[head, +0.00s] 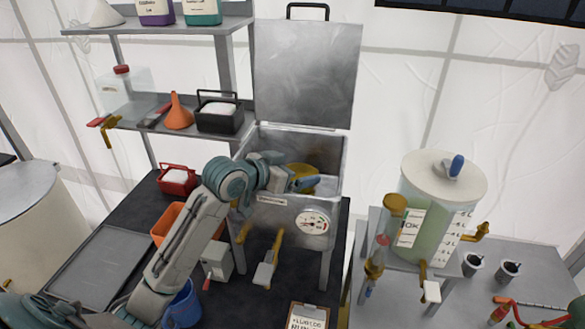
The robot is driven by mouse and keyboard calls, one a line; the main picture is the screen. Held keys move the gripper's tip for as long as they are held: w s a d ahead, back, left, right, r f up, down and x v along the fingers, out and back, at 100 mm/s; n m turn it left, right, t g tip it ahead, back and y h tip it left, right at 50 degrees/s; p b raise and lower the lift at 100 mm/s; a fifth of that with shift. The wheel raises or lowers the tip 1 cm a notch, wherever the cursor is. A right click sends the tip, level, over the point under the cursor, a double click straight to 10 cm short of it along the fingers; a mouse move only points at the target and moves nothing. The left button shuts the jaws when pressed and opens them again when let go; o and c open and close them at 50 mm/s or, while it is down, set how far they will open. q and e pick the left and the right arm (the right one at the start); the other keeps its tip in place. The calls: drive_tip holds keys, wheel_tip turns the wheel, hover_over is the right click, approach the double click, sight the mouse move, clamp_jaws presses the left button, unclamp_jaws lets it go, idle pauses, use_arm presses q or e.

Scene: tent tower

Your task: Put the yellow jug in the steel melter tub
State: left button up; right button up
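The steel melter tub (345,168) stands on the dark bench with its lid raised behind it. The yellow jug (301,171) shows inside the tub's opening, below the rim, partly hidden by my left gripper. My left arm reaches up from the lower left and over the tub's front rim. My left gripper (304,184) has its blue fingers against the jug in this view. Whether they are closed on it cannot be made out. My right gripper is not in view.
A dial and brass-handled valves (270,258) are on the tub's front. A blue jug (184,305), orange bin (172,224) and red caddy (176,181) are around my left arm. A shelf (140,110) is at the back left. A clear tank (437,215) stands right.

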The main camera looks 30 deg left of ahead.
use_arm(q)
drive_tip(key=shift+s+f, duration=0.1)
drive_tip(key=shift+f, duration=0.5)
drive_tip(key=shift+r, duration=0.65)
drive_tip(key=b+v, duration=0.5)
drive_tip(key=v, duration=0.6)
drive_tip(key=shift+a+r+b, duration=0.1)
drive_tip(key=shift+a+b, duration=0.05)
drive_tip(key=shift+b, duration=0.15)
drive_tip(key=shift+s+r+b, duration=0.3)
drive_tip(key=shift+s+b, duration=0.1)
drive_tip(key=shift+b, duration=0.1)
